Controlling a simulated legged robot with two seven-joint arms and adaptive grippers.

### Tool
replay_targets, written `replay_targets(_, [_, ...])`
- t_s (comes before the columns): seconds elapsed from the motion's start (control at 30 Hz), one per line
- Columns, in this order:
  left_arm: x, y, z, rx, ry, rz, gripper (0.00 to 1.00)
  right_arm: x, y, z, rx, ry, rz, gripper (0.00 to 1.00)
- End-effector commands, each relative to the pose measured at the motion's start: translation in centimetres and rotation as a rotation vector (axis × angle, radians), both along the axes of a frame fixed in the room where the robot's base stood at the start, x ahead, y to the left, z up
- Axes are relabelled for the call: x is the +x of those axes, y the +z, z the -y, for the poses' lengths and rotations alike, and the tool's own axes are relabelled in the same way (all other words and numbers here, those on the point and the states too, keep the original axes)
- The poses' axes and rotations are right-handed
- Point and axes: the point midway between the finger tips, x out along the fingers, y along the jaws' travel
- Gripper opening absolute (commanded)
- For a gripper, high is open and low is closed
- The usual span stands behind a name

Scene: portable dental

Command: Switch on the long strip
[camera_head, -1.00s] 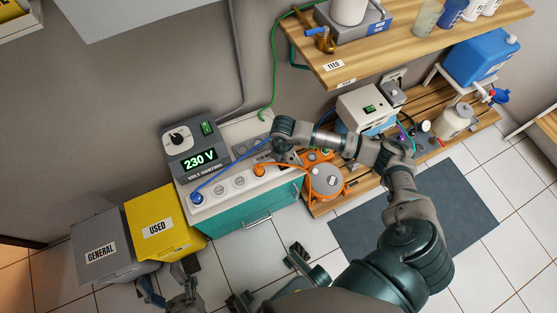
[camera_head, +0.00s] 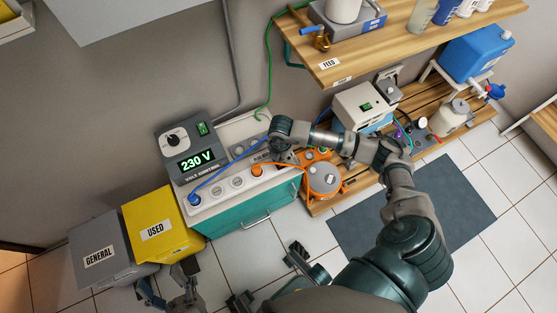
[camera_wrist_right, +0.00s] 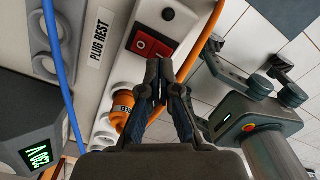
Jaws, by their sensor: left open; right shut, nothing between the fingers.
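The long strip (camera_head: 218,187) is a pale bar with round sockets along the front of the teal cabinet top. A blue plug (camera_head: 195,198) sits at its left end, and an orange plug (camera_head: 257,170) sits farther right. In the right wrist view, a red rocker switch (camera_wrist_right: 150,45) in a dark frame is on the strip's end. My right gripper (camera_wrist_right: 158,72) is shut and empty, its tips just below the switch; contact is unclear. The orange plug (camera_wrist_right: 125,103) is beside its fingers. My left gripper (camera_head: 168,284) is open, low in front of the yellow bin.
A voltage control box (camera_head: 192,150) reads 230 V behind the strip. A yellow USED bin (camera_head: 160,222) and a grey GENERAL bin (camera_head: 100,250) stand left. An orange round device (camera_head: 325,180) and a white box (camera_head: 363,107) are right. Blue and orange cables run near my right gripper.

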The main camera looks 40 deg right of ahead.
Motion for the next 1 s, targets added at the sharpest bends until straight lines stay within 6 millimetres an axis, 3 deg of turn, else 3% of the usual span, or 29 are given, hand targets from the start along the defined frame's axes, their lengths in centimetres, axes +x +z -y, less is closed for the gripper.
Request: replay_targets(1.0, [-0.19, -0.37, 0.04, -0.001, -0.001, -0.006, 0.64, -0.02, -0.73, 0.02, 0.0, 0.0, -0.001, 0.0])
